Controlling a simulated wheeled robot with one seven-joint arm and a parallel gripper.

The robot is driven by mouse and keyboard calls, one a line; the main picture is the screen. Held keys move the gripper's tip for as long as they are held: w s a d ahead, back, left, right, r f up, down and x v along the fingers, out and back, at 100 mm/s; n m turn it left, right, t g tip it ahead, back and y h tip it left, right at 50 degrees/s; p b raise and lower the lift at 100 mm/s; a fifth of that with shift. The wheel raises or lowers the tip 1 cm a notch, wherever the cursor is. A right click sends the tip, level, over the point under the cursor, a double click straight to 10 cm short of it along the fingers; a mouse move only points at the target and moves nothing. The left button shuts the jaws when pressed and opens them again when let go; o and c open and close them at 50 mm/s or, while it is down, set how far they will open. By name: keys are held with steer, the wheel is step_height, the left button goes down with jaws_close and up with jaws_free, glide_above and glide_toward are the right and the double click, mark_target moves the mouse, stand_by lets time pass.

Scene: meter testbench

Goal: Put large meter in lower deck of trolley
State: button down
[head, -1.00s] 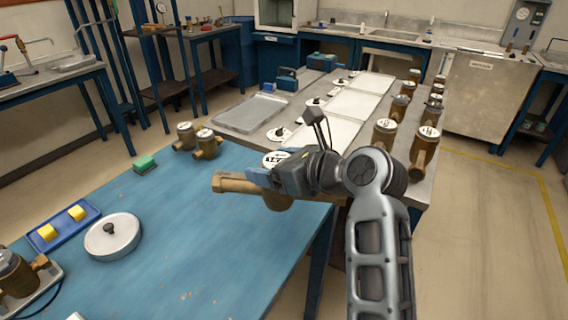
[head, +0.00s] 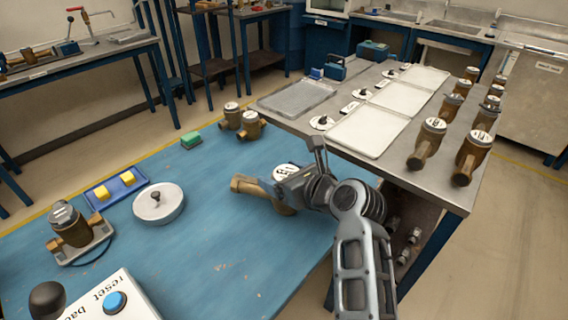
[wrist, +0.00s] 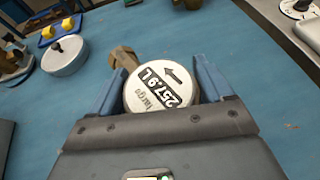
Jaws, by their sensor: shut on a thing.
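The trolley (head: 440,192) is a steel-topped bench at the right with a lower deck (head: 420,212), partly hidden by my arm, holding small metal fittings.
The blue table (head: 225,250) bears a lidded white dish (head: 158,205), a blue tray (head: 130,184) with yellow blocks, a green sponge (head: 191,141), two brass meters (head: 249,127) and a meter on a stand (head: 72,228). The trolley's top carries several meters and white trays (head: 368,132).

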steer(key=shift+f, duration=0.1)
stand_by(0.3)
jaws_free()
steer(key=shift+f, duration=0.2)
steer(key=shift+r, duration=0.1)
steer(key=shift+s+d+r, duration=0.1)
steer(key=shift+s+d, duration=0.05)
steer(key=shift+d, duration=0.05)
steer(key=b+v, duration=0.1)
steer(key=v, duration=1)
steer(key=shift+s+r+b, duration=0.2)
steer(key=shift+s+b, duration=0.05)
steer(key=shift+b, duration=0.15)
steer(key=shift+d, duration=0.15)
